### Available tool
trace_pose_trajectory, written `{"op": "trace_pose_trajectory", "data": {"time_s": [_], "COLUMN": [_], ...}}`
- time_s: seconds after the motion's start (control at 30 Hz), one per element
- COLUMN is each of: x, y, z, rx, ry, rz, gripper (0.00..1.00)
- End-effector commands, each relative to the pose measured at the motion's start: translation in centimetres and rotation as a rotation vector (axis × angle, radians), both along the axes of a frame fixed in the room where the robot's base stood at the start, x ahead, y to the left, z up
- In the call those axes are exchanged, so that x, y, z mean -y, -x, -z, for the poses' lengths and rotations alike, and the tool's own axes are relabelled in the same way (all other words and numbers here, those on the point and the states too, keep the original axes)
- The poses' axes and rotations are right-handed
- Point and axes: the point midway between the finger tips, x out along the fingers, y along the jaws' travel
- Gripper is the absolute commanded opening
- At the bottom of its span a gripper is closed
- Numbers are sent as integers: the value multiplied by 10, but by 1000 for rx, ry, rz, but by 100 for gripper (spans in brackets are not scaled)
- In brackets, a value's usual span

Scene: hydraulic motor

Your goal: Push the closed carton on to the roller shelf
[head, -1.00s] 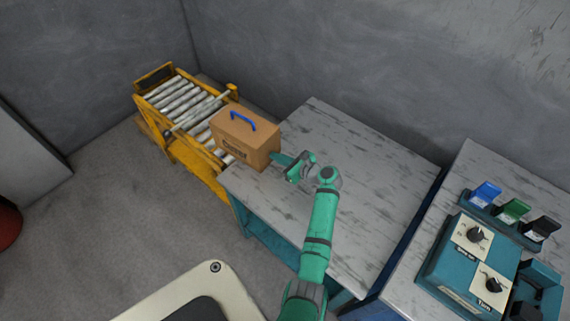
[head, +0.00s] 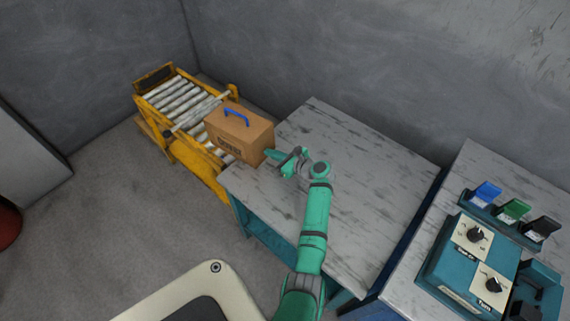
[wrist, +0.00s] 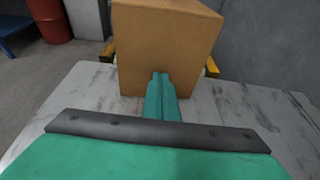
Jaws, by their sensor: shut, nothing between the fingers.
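The closed carton (head: 238,137) is brown with a blue handle (head: 236,116) on top. It straddles the left edge of the table (head: 335,150) and the near end of the yellow roller shelf (head: 180,98). My gripper (head: 270,156) is shut and empty, with its fingertips at the carton's right side. In the wrist view the shut fingers (wrist: 160,80) point at the lower middle of the carton's face (wrist: 165,45) and appear to touch it. The carton stands upright and hides part of the rollers.
A bar (head: 200,113) crosses the shelf just beyond the carton. The rollers at the far end are empty. A grey wall stands behind.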

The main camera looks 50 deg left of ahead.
Motion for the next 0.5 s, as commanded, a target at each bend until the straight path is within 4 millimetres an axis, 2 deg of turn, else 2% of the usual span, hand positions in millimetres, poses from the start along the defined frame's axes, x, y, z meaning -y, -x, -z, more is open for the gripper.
{"op": "trace_pose_trajectory", "data": {"time_s": [0.5], "x": [-27], "y": [4], "z": [0], "rx": [1], "ry": [0], "rz": [0], "gripper": [0]}}
